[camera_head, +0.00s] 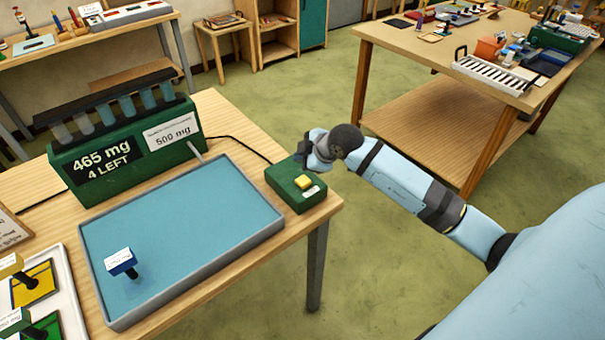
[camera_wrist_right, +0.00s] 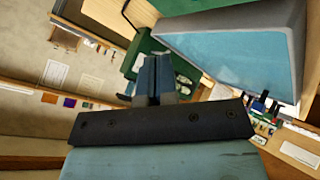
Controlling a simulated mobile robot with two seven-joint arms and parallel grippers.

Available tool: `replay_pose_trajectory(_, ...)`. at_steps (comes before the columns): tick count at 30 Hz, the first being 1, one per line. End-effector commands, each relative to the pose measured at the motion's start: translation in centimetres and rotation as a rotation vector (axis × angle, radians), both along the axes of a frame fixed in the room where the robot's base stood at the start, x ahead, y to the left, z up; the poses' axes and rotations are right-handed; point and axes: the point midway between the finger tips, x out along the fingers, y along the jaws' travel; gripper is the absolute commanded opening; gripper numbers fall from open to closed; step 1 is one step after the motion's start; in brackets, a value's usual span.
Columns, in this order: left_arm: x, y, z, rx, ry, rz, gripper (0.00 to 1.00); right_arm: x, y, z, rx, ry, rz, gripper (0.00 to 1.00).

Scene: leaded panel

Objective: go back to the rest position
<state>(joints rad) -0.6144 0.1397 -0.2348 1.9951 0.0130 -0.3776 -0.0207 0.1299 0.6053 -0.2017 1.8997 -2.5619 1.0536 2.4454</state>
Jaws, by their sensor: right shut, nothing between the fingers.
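My right arm reaches in from the right in the head view. My right gripper (camera_head: 308,158) is small and partly hidden there, just behind the green box with a yellow button (camera_head: 290,195). I cannot tell whether it touches the box. In the right wrist view my right gripper (camera_wrist_right: 155,78) has its fingers together with nothing between them. My left gripper is in neither view.
A white tray (camera_head: 75,300) sits front left. Open floor lies between this table and the cluttered table (camera_head: 420,60).

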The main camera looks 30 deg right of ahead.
Motion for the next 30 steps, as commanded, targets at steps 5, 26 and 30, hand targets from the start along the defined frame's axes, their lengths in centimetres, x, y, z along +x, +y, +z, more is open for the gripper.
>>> replay_pose_trajectory(5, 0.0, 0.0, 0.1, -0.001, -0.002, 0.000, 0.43, 0.0, 0.0, -0.1, 0.000, 0.000, 0.000, 0.00)
replay_pose_trajectory(26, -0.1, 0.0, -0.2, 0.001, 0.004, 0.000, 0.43, -0.5, 1.2, -0.6, 0.030, -0.002, 0.045, 0.00)
replay_pose_trajectory(30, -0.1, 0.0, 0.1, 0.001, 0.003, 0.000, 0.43, -2.9, 6.0, -1.9, 0.170, -0.049, 0.219, 0.00)
